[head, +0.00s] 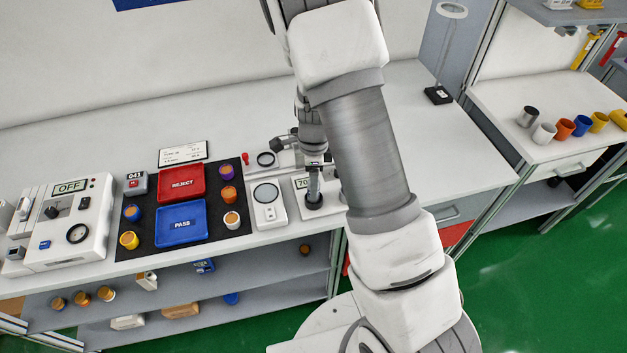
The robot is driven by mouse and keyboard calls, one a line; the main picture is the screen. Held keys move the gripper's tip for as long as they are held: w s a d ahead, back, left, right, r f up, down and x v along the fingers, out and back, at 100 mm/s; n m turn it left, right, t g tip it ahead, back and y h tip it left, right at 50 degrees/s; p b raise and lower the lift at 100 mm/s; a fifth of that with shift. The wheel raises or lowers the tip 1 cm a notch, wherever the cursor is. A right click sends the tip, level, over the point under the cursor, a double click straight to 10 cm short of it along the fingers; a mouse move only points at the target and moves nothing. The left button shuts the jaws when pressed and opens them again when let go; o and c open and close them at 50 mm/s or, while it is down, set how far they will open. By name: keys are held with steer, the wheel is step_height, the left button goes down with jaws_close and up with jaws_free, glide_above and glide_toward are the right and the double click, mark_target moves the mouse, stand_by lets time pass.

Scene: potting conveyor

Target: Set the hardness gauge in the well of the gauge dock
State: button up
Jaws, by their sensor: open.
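What looks like the hardness gauge (314,197) is a small upright thing with a grey stem and a round black foot. It stands at the front of a white unit with a display reading 70, which I take for the gauge dock (299,183). I cannot tell whether the foot sits down in the well. My gripper (314,168) is open, pointing down at the top of the stem. Whether its fingers touch the stem is too small to tell. My arm hides the right side of the unit.
A white device with a round plate (267,203) stands close left. Beyond are a dark mat (214,226) with a red REJECT tray (181,199), a blue PASS tray (160,237) and small pots, and a machine reading OFF (93,239). Bench right of my arm (455,165) is mostly clear.

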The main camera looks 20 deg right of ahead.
steer(key=s+r+n+t, duration=0.1)
steer(key=s+r+n, duration=0.2)
steer(key=r, duration=0.5)
steer(key=s+r+n+t+y, duration=0.1)
steer(key=s+r+n, duration=0.25)
steer(key=r, duration=0.55)
steer(key=s+r+n+t, duration=0.1)
steer(key=s+r+n, duration=0.15)
steer(key=r, duration=0.55)
steer(key=s+r+n+t+h, duration=0.1)
steer(key=s+r+n+t, duration=0.1)
steer(key=s+r+n, duration=0.4)
steer(key=shift+s+n+t, duration=0.3)
steer(key=shift+s+n, duration=2.45)
steer(key=shift+n, duration=0.05)
steer(key=shift+r, duration=0.15)
